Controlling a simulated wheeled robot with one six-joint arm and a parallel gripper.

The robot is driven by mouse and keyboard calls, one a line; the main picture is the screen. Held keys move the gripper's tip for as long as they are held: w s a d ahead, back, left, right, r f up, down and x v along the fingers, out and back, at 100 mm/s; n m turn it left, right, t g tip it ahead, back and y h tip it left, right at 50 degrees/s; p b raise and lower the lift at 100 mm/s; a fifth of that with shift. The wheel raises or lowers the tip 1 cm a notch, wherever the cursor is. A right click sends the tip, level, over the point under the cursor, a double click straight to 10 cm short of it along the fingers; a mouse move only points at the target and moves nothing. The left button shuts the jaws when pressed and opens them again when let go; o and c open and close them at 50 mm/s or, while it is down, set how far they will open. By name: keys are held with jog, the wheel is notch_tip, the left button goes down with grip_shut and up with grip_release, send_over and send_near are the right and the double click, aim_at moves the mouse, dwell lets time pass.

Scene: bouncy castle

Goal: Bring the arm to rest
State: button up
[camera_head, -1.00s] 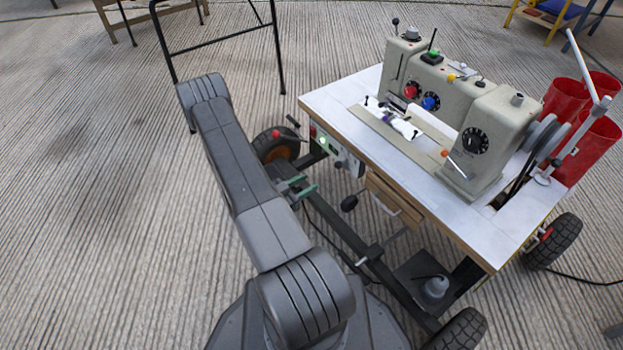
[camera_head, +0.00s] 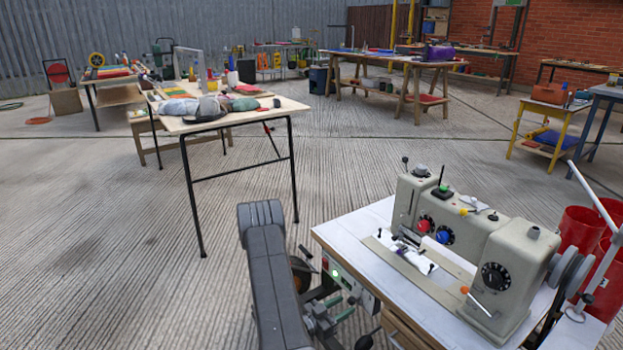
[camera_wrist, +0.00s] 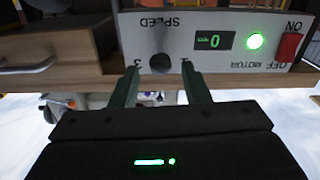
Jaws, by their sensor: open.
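My gripper (camera_head: 338,308) is low beside the left front edge of the sewing machine table (camera_head: 345,232), close to the motor control panel (camera_head: 347,284). In the wrist view my gripper (camera_wrist: 160,68) is open, its two green fingers apart, with nothing seen between them but the dark speed knob (camera_wrist: 160,63) on the panel beyond. I cannot tell whether the fingers touch the panel. The panel shows upside down, with a display reading 0, a lit green lamp (camera_wrist: 255,41) and a red switch (camera_wrist: 289,46). My arm reaches forward from the bottom of the head view.
The sewing machine (camera_head: 465,240) stands on its table, with red bins (camera_head: 580,240) at the right. A folding table (camera_head: 270,108) with cloth pieces stands ahead to the left. Workbenches (camera_head: 390,58) line the back. The ribbed floor at the left is clear.

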aim_at(351, 301)
jog(key=b+x, duration=0.1)
jog(key=x, duration=0.3)
jog(key=shift+w+d, duration=0.15)
jog(key=shift+d, duration=0.05)
jog(key=shift+a, duration=0.1)
